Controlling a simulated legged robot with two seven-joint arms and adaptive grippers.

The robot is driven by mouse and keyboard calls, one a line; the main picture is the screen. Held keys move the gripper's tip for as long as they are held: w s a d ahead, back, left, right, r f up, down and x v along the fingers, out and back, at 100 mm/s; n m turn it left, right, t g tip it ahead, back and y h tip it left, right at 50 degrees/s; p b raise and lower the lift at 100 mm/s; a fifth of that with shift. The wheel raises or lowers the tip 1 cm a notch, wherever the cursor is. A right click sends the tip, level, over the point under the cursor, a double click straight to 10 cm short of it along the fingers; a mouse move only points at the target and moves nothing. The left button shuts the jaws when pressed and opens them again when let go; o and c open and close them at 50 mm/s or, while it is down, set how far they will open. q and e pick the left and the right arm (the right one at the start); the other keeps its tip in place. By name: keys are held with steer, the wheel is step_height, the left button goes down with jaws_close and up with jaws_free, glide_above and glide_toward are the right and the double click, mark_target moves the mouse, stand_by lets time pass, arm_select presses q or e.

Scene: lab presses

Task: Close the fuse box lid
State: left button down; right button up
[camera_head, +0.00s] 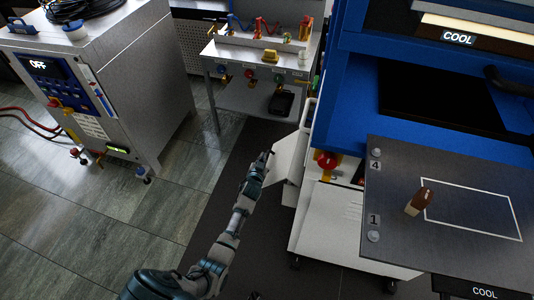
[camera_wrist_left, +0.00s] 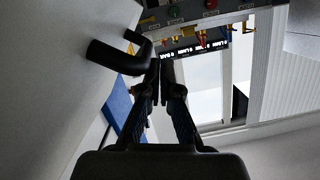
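The fuse box lid (camera_head: 287,158) appears to be the pale panel standing out from the left side of the white cabinet under the blue press. It looks open. A large pale surface (camera_wrist_left: 55,70), likely this lid, fills the left of the left wrist view, with a black bent handle (camera_wrist_left: 118,58) on it. My left gripper (camera_head: 268,158) is beside the panel's left side in the head view. In the left wrist view its fingertips (camera_wrist_left: 160,72) are together, just right of the handle, with nothing visible between them. The box interior is hidden in the head view. My right gripper is not in view.
A white cabinet (camera_head: 325,225) with a red knob (camera_head: 326,160) stands beside the lid. A workbench (camera_head: 255,58) stands behind, and a grey machine (camera_head: 135,70) at left. Floor between them is clear.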

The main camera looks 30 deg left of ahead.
mark_target(271, 170)
arm_select(q)
steer(key=f, duration=0.1)
steer(key=d+f+n+b, duration=0.1)
steer(key=f, duration=0.1)
steer(key=f+n, duration=0.1)
steer(key=shift+w+d+f+h+b, duration=0.15)
steer(key=shift+d+f+h+b, duration=0.15)
steer(key=shift+d+f+h, duration=0.1)
steer(key=shift+d+f+b, duration=0.65)
steer(key=shift+d+f, duration=0.25)
steer(key=shift+d, duration=0.25)
steer(key=d+f+n+b, duration=0.1)
steer(key=f, duration=0.1)
steer(key=w+d+f+n+h+b, duration=0.1)
steer(key=d+f+n, duration=0.1)
steer(key=shift+d+f, duration=0.15)
steer(key=shift+f, duration=0.05)
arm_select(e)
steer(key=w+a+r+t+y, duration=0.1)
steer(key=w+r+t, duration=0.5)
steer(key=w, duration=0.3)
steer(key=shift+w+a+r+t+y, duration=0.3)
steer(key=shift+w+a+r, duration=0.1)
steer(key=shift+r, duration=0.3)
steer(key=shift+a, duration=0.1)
